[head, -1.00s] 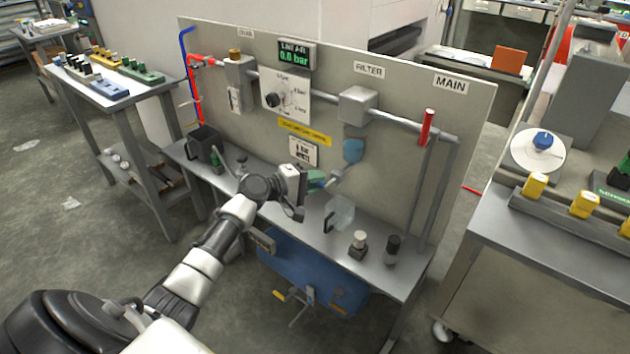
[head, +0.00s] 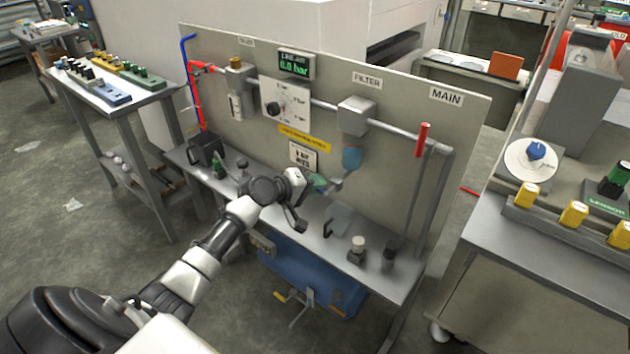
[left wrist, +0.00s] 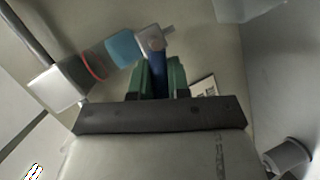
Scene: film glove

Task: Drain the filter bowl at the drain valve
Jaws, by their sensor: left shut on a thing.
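The filter bowl (head: 352,158) hangs under the grey filter block (head: 354,115) on the panel. Its lower part holds bluish liquid, and it also shows in the left wrist view (left wrist: 124,47). My left gripper (head: 318,184) is below the bowl. Its green fingers (left wrist: 157,82) are shut on the blue handle. In the head view my gripper hides most of the valve. A clear jug (head: 338,222) stands on the bench below. My right gripper is out of view.
A display (head: 296,64) reads 0.0 bar. A red lever (head: 422,138) stands upright under the MAIN label. Two small fittings (head: 357,248) (head: 390,250) stand at the bench's right. A dark container (head: 207,147) stands at its left. A blue tank (head: 295,275) sits underneath.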

